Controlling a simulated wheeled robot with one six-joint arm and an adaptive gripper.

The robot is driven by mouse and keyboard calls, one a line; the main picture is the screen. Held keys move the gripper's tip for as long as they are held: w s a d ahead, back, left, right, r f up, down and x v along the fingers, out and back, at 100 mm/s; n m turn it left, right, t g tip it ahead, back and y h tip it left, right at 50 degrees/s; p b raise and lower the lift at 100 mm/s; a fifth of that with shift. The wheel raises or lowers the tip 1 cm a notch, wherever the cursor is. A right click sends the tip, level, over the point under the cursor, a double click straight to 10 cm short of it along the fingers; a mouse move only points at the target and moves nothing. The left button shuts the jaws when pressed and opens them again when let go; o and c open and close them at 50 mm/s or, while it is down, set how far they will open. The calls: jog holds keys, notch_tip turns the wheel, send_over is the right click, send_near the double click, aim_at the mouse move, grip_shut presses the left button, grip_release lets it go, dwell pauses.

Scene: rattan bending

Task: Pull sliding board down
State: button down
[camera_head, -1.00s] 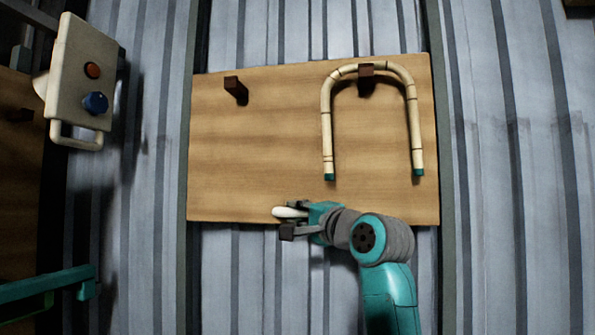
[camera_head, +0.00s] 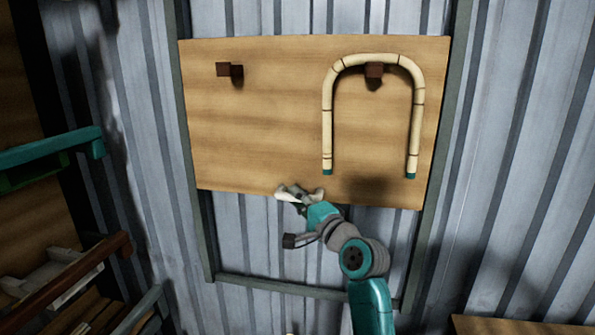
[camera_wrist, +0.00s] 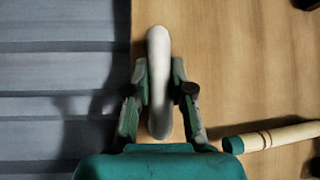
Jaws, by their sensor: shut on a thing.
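The sliding board (camera_head: 275,120) is a wide wooden panel between two dark vertical rails, slightly tilted in the head view. A pale handle (camera_wrist: 158,85) sits at its bottom edge and also shows in the head view (camera_head: 318,194). My gripper (camera_head: 299,196) is at the lower middle of the board, shut on the handle. In the wrist view its two green fingers (camera_wrist: 160,78) stand on either side of the handle. A U-shaped rattan piece (camera_head: 327,110) with green tips hangs over the right peg (camera_head: 373,71) of the board.
A second brown peg (camera_head: 227,70) on the board's left is empty. Below the board is open corrugated wall down to a grey crossbar (camera_head: 280,288). A teal bar (camera_head: 50,150) and wooden slats (camera_head: 70,280) stand at the left.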

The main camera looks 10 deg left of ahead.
jog(key=shift+f, duration=1.35)
jog(key=c, duration=1)
grip_release()
jog(key=v, duration=1.2)
